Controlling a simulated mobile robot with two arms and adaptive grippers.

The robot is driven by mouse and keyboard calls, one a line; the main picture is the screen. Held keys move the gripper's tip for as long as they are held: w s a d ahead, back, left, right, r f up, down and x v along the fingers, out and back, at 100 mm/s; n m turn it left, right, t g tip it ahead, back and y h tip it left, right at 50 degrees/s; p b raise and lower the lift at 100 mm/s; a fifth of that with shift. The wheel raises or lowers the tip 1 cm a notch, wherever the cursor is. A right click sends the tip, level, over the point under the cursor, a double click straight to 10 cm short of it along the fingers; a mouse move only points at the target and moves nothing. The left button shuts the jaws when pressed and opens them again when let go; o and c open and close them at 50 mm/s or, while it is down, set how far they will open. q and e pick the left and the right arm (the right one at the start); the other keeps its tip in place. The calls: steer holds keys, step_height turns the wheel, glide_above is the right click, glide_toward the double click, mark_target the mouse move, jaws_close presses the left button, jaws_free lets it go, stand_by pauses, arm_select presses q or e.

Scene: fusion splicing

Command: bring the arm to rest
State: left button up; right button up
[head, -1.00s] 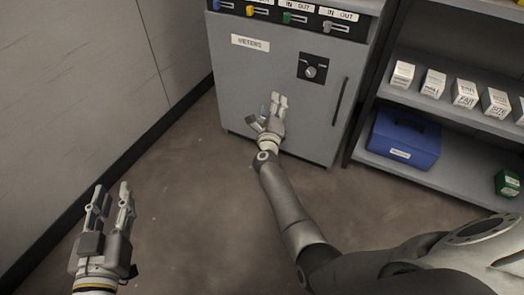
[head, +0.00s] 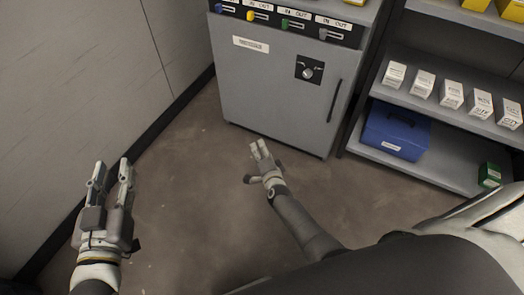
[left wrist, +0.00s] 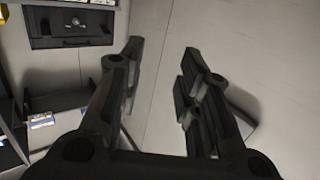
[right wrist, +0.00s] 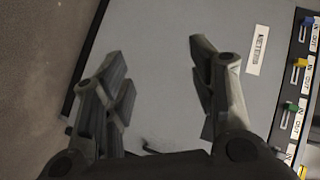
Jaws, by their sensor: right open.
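My left gripper (head: 110,173) is open and empty above the floor beside the left wall in the head view. Its parted fingers also show in the left wrist view (left wrist: 160,75). My right gripper (head: 258,155) is in front of the grey cabinet (head: 268,85), apart from it, with nothing between its fingers. In the right wrist view (right wrist: 158,75) its fingers are spread, with the cabinet front beyond them.
The cabinet has a round knob (head: 308,72), a dark handle (head: 334,101) and a row of coloured levers on top. A shelf at right holds several white boxes, a blue case (head: 396,131) and a green box (head: 490,175). The floor (head: 190,200) between the grippers is clear.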

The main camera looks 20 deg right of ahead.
steer(key=shift+s+a+f, duration=0.15)
steer(key=shift+s+f, duration=0.15)
steer(key=shift+s, duration=0.05)
stand_by(0.3)
